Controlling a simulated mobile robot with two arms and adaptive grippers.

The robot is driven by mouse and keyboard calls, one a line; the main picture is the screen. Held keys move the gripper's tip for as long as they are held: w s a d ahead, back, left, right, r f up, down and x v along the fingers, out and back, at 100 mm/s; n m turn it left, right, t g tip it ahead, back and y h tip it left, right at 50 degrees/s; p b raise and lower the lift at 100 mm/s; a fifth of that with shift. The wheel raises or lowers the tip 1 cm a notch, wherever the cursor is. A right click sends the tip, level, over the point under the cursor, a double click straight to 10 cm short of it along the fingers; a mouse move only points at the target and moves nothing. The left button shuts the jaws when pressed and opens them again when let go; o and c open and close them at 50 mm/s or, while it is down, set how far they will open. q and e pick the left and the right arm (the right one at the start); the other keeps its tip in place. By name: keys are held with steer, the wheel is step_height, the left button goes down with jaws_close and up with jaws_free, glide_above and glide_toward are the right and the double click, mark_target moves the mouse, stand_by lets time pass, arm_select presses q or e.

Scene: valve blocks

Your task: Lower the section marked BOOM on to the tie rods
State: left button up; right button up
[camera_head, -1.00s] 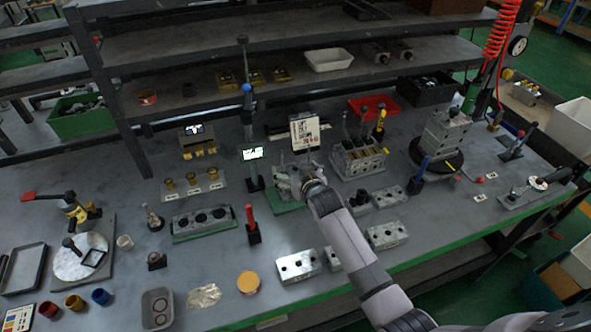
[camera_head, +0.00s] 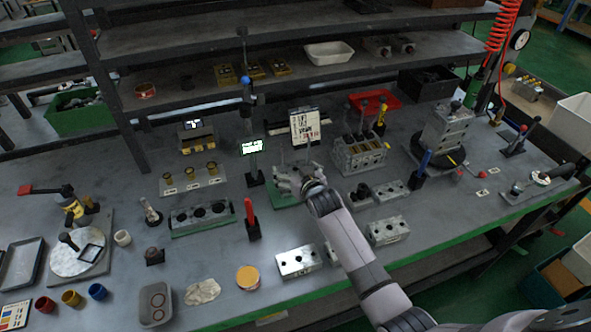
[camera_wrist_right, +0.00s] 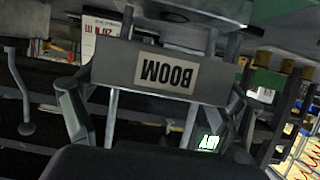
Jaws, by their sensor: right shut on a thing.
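The grey section marked BOOM (camera_wrist_right: 168,72) fills the upper middle of the right wrist view, its label upside down there. My right gripper (camera_wrist_right: 158,98) is shut on it, with a finger at each side. Light tie rods (camera_wrist_right: 111,118) show above and below the section in that picture and line up with it; whether they run through its holes or behind it I cannot tell. In the head view my right gripper (camera_head: 308,184) is over a green base plate (camera_head: 288,201), and largely hides the section and rods. My left gripper is not in view.
A lit display on a post (camera_head: 251,147) stands just left of the right gripper, and a white card (camera_head: 305,126) stands behind it. A multi-bore block (camera_head: 358,154) is to the right. A red-handled tool (camera_head: 250,218) and a drilled block (camera_head: 297,262) are nearer the front.

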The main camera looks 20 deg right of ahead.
steer(key=shift+f+b, duration=0.95)
steer(key=shift+f, duration=0.35)
steer(key=o, duration=1.4)
steer(key=shift+s+f, duration=0.1)
steer(key=shift+f, duration=0.1)
steer(key=v, duration=1.2)
steer(key=shift+r, duration=0.2)
